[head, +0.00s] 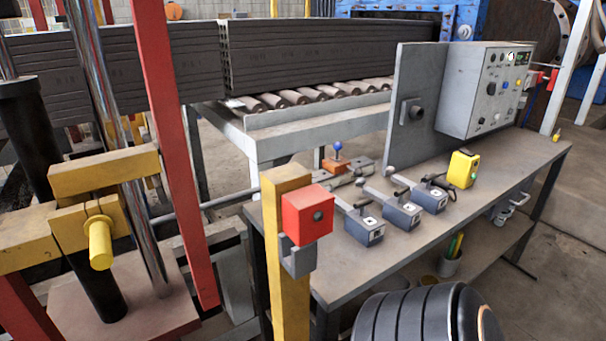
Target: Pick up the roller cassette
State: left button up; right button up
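I cannot tell for sure which thing is the roller cassette. On the grey workbench (340,280) stand several small blue-grey blocks with bar handles: a front one (364,229), a middle one (402,212) and a right one (430,198). Each carries a small light label. Behind them lies a low grey unit with an orange block (335,164) and a blue ball knob (338,146). A row of grey rollers (298,97) lies in the conveyor frame beyond the bench. Neither of my grippers shows.
A yellow post with a red box (307,214) stands at the bench's left front corner. A control cabinet (485,90) and a yellow switch box (463,169) stand at the back right. A dark ribbed shape (430,318) covers the bottom edge. The bench's front left top is clear.

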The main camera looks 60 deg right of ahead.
aim_at(433, 199)
jog(key=z, duration=2.65)
jog(key=l+u, duration=0.1)
jog(key=u, duration=0.3)
jog(key=i+l+u, duration=0.1)
jog(key=u, duration=0.3)
jog(key=l+u, duration=0.15)
jog(key=u, duration=0.25)
jog(key=l+u, duration=0.65)
jog(key=l, duration=0.2)
jog(key=k+l+u, duration=0.1)
jog(key=l, duration=0.5)
jog(key=k+l+u, duration=0.15)
jog(key=l, duration=0.15)
